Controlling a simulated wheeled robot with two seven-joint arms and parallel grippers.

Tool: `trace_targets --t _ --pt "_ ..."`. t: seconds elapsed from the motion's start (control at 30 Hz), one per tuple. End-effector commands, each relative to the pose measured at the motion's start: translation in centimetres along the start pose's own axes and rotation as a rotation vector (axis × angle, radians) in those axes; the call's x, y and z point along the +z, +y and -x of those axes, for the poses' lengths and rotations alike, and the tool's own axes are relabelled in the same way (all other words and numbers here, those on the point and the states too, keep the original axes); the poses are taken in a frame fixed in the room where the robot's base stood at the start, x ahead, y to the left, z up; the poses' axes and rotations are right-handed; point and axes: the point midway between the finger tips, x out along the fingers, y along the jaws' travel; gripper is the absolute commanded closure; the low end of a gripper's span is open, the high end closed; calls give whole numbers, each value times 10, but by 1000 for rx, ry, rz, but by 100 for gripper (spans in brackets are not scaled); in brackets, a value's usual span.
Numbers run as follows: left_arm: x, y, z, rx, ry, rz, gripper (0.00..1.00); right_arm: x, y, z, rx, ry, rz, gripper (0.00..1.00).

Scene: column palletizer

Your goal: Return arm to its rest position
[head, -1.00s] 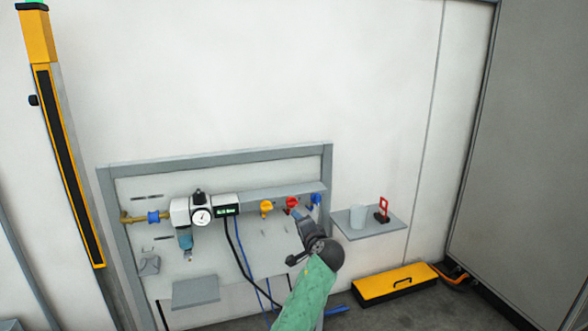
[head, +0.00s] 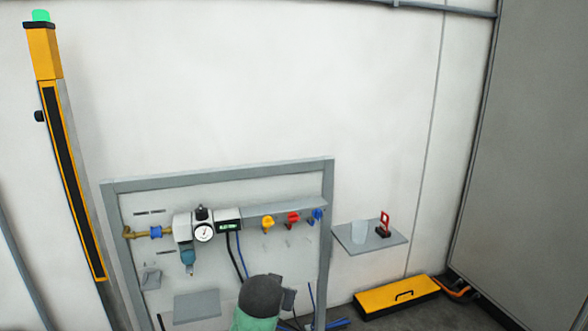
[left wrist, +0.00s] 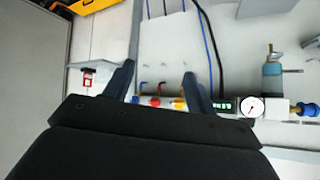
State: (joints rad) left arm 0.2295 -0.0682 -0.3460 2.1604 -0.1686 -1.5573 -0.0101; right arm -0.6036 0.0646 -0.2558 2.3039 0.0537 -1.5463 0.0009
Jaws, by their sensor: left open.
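My left gripper (left wrist: 159,72) is open in the left wrist view, its two dark fingers apart with nothing held between them. In the head view the green arm (head: 255,322) with its dark wrist (head: 262,292) is at the bottom centre, in front of the lower part of the wall panel (head: 112,240). The fingers are mostly hidden there behind the wrist. My right gripper is in neither view.
The panel carries a pressure gauge (head: 203,233), yellow (head: 267,222), red (head: 292,218) and blue (head: 317,214) handles, and hanging hoses (head: 237,255).

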Motion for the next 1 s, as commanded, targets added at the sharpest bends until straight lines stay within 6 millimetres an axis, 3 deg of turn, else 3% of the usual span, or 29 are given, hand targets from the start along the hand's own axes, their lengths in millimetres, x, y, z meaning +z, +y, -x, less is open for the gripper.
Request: trace_targets --t 0.1,0.5,1.0 --pt "44 0 21 62 -54 38 43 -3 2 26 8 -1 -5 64" --pt "175 0 83 174 -210 104 43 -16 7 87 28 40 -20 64" --pt "346 9 152 189 -503 139 43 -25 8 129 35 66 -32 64"
